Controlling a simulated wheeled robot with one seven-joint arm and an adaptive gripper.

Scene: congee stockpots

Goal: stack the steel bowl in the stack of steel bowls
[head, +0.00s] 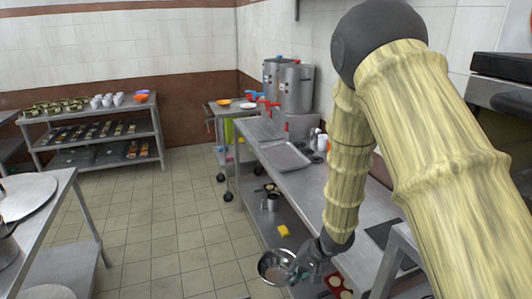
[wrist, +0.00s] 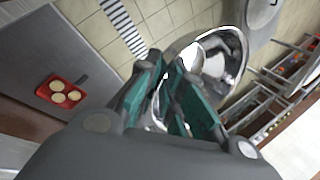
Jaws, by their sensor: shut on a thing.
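The steel bowl (head: 275,268) is shiny and round and hangs in the air at the end of my arm. It stands over the floor beside the long steel counter's left edge. My gripper (head: 300,268) is shut on the bowl's rim on its right side. In the wrist view the green fingers of my gripper (wrist: 168,88) pinch the near edge of the steel bowl (wrist: 232,65), which looks tilted there. I cannot make out a stack of steel bowls in either view.
The steel counter (head: 310,180) carries a tray (head: 285,156) and large stockpots (head: 296,88) at its far end. A red tray of round pale pieces (wrist: 62,93) shows in the wrist view. A rack (head: 95,130) stands far left. Tiled floor (head: 165,220) is open between the tables.

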